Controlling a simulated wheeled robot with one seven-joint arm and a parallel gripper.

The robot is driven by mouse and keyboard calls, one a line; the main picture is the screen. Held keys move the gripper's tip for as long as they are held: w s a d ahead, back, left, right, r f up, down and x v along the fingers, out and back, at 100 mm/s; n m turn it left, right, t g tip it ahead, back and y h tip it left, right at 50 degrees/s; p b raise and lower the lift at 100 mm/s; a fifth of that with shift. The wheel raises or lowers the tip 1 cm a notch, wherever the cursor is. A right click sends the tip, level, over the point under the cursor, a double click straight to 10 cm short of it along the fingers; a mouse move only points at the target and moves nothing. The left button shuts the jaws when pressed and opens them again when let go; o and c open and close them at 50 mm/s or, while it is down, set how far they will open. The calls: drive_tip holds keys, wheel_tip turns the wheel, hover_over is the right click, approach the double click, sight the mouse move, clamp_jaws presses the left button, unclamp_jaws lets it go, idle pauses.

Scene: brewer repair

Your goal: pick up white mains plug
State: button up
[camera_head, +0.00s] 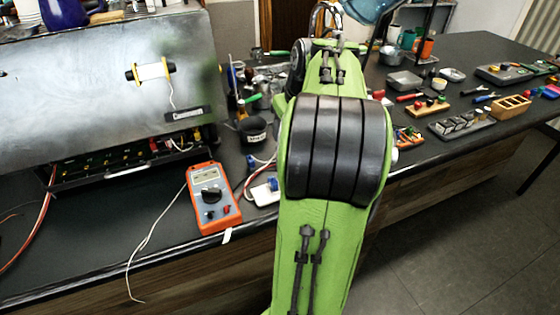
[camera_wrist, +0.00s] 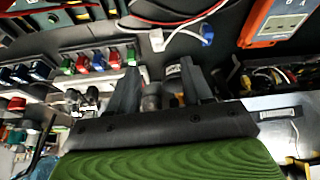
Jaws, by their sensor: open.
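A small white piece (camera_wrist: 157,40) that may be the white mains plug lies on the dark bench beyond my fingertips in the wrist view, near a white cable and a blue connector (camera_wrist: 207,33). In the head view a white piece (camera_head: 263,195) lies right of the orange multimeter, partly behind my arm; I cannot tell if it is the same one. My gripper (camera_wrist: 160,68) is open, and no object shows held between its fingers. My green arm hides the gripper in the head view.
The orange multimeter (camera_head: 212,197) lies near the bench's front edge. The opened metal brewer (camera_head: 100,85) stands left. A dark cup (camera_head: 252,132) and tools crowd the bench behind. Trays and a wooden block (camera_head: 511,106) lie right.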

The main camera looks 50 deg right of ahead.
drive_tip(key=b+x, duration=0.3)
drive_tip(key=x, duration=0.6)
drive_tip(key=shift+d+f+b, duration=0.25)
drive_tip(key=shift+f+b, duration=0.05)
drive_tip(key=shift+b, duration=0.05)
drive_tip(key=shift+r, duration=0.1)
drive_tip(key=shift+c, duration=0.8)
clamp_jaws()
